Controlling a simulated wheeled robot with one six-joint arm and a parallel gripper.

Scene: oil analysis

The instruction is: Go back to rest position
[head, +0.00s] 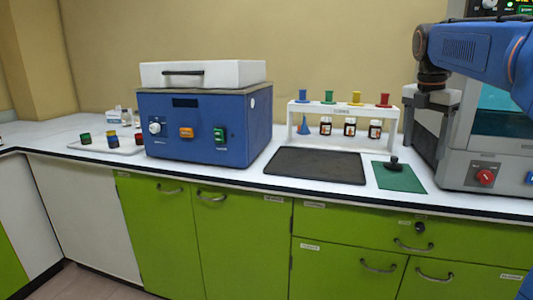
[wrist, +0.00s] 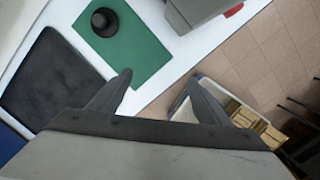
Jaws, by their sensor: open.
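My gripper (wrist: 158,84) shows in the wrist view with its two dark fingers spread apart and nothing between them. It hangs over the front edge of the counter, with the floor below to the right. In the head view my blue arm comes in at the upper right, in front of the grey machine; the gripper's fingers are not clear there. A green mat (head: 398,177) with a black knobbed object (head: 394,164) on it lies on the counter. Both also show at the top of the wrist view, apart from the fingers.
A blue box machine with a white lid (head: 204,116) stands on the counter (head: 230,173). A white rack (head: 342,112) with coloured funnels and small bottles stands behind a black mat (head: 315,165). A grey machine (head: 489,150) is at the right. A bin with boxes (wrist: 232,108) is on the floor.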

